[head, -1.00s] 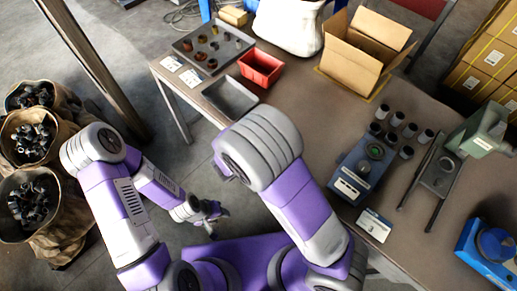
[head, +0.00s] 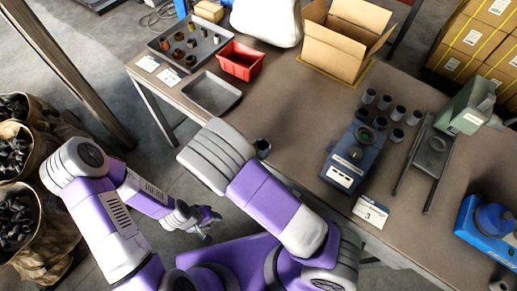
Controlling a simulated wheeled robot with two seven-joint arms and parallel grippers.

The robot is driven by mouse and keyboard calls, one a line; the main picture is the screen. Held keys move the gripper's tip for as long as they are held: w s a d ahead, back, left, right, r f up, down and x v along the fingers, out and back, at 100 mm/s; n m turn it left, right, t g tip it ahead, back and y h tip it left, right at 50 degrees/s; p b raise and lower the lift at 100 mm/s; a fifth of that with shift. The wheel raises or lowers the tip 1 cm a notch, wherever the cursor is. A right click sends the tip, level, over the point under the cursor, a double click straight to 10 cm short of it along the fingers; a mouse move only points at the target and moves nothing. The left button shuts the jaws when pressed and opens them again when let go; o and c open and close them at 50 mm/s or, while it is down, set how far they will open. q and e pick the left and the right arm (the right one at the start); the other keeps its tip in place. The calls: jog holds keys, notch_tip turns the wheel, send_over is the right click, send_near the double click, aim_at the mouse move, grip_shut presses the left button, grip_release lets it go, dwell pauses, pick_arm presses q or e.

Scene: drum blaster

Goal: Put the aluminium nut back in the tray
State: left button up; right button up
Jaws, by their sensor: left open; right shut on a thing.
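A grey tray (head: 212,93) lies flat and empty on the table. Behind it, a larger grey tray (head: 158,46) holds several small nut-like pieces, some dark, some brass or copper coloured. I cannot tell which is aluminium. My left gripper (head: 205,229) is open and empty, low in front of the table. My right arm reaches over the table's front edge, and its bulky grey link hides the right gripper and whatever it holds. A small dark round piece (head: 262,147) shows just beside that link. I cannot tell whether it is held or lies on the table.
A red bin (head: 240,62), an open cardboard box (head: 335,48) and a white sack stand toward the back. A blue-grey device (head: 350,160), several dark cylinders and a green-grey machine (head: 468,105) are on the right. The table's middle is clear.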

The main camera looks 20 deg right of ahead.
jog(key=shift+f, duration=0.1)
jog(key=o, duration=0.6)
jog(key=shift+f, duration=0.1)
jog(key=o, duration=0.5)
